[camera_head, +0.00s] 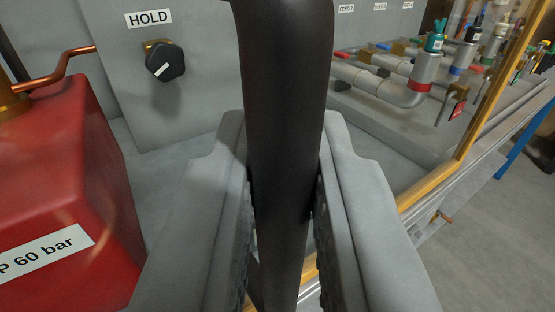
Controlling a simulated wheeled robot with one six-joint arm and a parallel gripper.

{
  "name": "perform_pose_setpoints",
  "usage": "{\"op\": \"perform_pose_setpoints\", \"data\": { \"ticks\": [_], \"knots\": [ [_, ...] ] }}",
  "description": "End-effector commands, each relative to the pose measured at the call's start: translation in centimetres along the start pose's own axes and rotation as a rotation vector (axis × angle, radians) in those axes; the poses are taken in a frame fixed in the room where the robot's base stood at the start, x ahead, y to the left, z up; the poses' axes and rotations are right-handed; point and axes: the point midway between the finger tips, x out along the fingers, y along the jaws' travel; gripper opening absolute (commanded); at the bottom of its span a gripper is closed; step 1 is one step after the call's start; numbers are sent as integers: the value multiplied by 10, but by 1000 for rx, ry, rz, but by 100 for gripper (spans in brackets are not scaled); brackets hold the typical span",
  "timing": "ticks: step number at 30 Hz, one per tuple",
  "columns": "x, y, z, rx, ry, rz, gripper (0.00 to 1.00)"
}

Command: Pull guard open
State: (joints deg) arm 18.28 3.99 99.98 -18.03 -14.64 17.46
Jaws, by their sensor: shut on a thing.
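My gripper (284,205) fills the lower middle of the view, its two grey jaws closed on a thick dark bar (287,90). The bar runs from the top edge down between the jaws and looks like a handle of the guard. The guard appears as a yellow-edged frame (487,85) with a clear pane at the right. Its lower yellow rail (428,187) runs down toward the jaws. The jaws and bar hide where the handle joins the guard.
A red tank (65,190) labelled 60 bar stands close at left, with a copper pipe (62,62). A grey panel carries a black HOLD knob (165,62). Serpentine pipes (385,85) with coloured bands lie behind the guard. Grey floor (500,230) is clear at lower right.

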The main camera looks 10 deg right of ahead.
Motion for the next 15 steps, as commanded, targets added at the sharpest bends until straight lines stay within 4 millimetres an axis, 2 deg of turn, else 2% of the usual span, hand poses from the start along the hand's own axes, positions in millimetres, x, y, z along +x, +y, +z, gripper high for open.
{"op": "perform_pose_setpoints", "data": {
  "ticks": [1, 2, 4, 5, 15],
  "knots": [
    [0, 0, 0, 0, 0, 0, 0],
    [0, 0, 0, 0, 0, 0, 16],
    [0, 0, 0, 0, 0, 0, 30],
    [0, 0, 0, 0, 0, 0, 33],
    [-3, 0, 0, 0, 0, 0, 33]
  ]
}}
